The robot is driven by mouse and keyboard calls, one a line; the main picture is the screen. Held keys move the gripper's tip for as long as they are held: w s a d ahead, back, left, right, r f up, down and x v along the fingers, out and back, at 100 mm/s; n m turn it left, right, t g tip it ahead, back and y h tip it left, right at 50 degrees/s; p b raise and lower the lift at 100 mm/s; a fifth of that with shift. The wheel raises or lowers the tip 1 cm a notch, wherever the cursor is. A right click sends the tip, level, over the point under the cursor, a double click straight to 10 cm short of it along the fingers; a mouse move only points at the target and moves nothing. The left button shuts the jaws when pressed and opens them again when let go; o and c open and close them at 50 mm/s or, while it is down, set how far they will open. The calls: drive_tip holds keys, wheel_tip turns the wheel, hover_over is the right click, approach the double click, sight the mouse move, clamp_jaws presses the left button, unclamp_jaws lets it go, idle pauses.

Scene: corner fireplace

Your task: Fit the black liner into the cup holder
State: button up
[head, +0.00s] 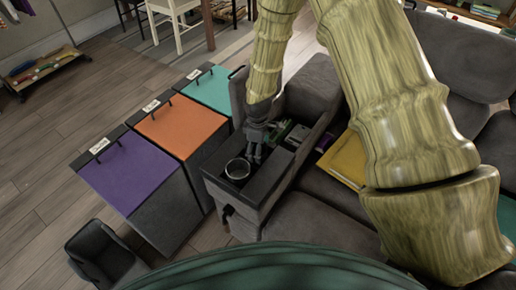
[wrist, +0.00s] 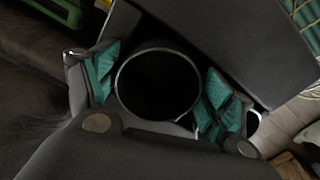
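The black liner (wrist: 158,85), a round open-topped cup with a thin bright rim, sits between my fingers in the wrist view. The teal pads of my gripper (wrist: 160,90) lie close against both its sides and look shut on it. In the head view my gripper (head: 254,155) reaches down at the grey console in the sofa arm, and I cannot make out the liner there. The cup holder (head: 238,168) is a silver-rimmed round opening at the console's front end, just left of my fingers. Its inside is dark.
Several small items, one green (head: 298,133), lie in the console behind my gripper. Lidded bins in purple (head: 128,172), orange (head: 181,124) and teal (head: 212,90) stand left of the sofa.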

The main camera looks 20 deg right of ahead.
wheel_tip(320, 180, up, 12)
drive_tip(key=shift+b, duration=0.35)
idle(0.5)
idle(0.5)
